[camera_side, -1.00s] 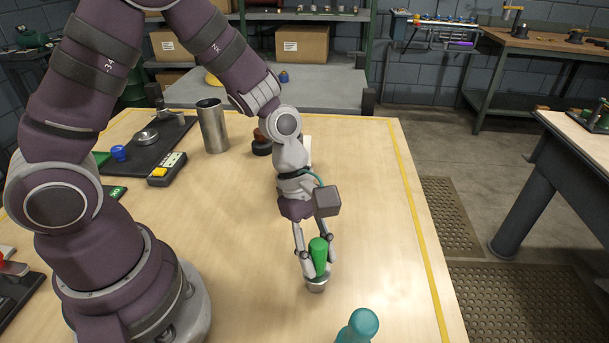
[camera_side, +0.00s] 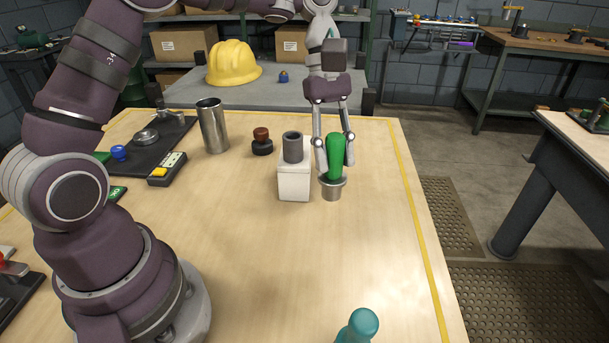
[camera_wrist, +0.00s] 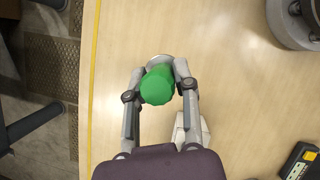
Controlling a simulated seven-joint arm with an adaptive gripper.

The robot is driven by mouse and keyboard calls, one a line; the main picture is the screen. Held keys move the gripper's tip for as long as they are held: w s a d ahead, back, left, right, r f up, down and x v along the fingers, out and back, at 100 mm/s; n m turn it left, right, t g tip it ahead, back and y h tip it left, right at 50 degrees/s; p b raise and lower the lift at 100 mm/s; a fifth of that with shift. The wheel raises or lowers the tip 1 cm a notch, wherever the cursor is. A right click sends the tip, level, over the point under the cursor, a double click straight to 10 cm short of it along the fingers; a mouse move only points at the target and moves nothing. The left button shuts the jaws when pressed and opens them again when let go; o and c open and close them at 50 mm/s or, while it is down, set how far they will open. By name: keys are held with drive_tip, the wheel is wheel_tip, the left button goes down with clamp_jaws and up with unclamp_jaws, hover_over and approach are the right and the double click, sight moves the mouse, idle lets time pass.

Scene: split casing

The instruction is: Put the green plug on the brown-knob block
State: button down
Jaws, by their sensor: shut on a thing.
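The green plug (camera_side: 335,155), a green grip above a silver metal end, is upright in the air over the table. My gripper (camera_side: 334,168) is shut on its green part. In the wrist view, the green top of the plug (camera_wrist: 158,85) sits between the fingertips and hides most of its metal end. A small dark piece with a brown knob (camera_side: 262,141) stands on the table, left of and beyond the gripper. A white block with a grey hollow cylinder on top (camera_side: 294,185) stands just left of the plug; it shows partly in the wrist view (camera_wrist: 193,128).
A steel cup (camera_side: 213,128) stands at the back left, beside a dark tray (camera_side: 150,155) and a small box with a yellow button (camera_side: 167,170). A teal knobbed thing (camera_side: 360,326) is at the front. The middle of the table is clear.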

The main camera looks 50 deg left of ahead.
drive_tip(key=w+a+r+m+g, duration=0.1)
drive_tip(key=w+a+r+m, duration=0.1)
drive_tip(key=w+a+m, duration=0.15)
drive_tip(key=s+a+f+n, duration=0.3)
drive_tip(key=s+a, duration=0.2)
drive_tip(key=a, duration=0.5)
drive_tip(key=s+a+f+n+t, duration=0.2)
drive_tip(key=s+a+n, duration=0.35)
drive_tip(key=s, duration=0.75)
drive_tip(key=shift+m+t, duration=0.3)
drive_tip(key=shift+m, duration=0.2)
drive_tip(key=f, duration=0.2)
drive_tip(key=a+f, duration=0.1)
drive_tip(key=f, duration=0.2)
drive_tip(key=s+f, duration=0.1)
drive_tip(key=f, duration=0.2)
drive_tip(key=shift+a+f, duration=0.15)
drive_tip(key=shift+f, duration=0.1)
drive_tip(key=c, duration=0.8)
unclamp_jaws()
drive_tip(key=shift+c, duration=0.2)
